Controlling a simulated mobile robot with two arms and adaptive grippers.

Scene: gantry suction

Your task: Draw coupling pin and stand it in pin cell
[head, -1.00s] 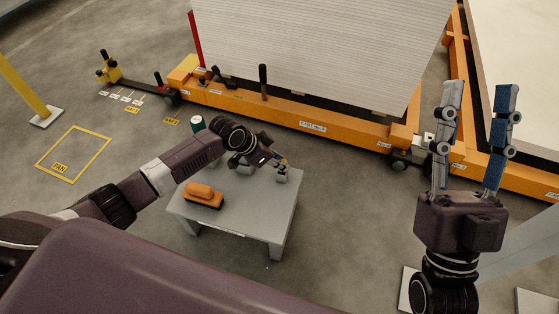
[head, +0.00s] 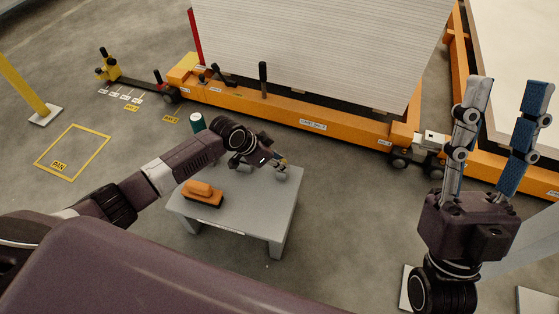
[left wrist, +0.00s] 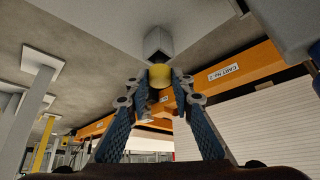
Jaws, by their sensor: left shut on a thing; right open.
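My left gripper (head: 279,163) is over the right back part of the small grey table. In the left wrist view its fingers (left wrist: 160,88) are shut on a yellow round part (left wrist: 160,75), with a grey block (left wrist: 158,44) just beyond it by the table. My right gripper (head: 508,92) is open and empty at the right.
The orange cart (head: 330,126) carries a tall pale stack (head: 320,50). A yellow post (head: 22,88) stands left. Floor is clear between.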

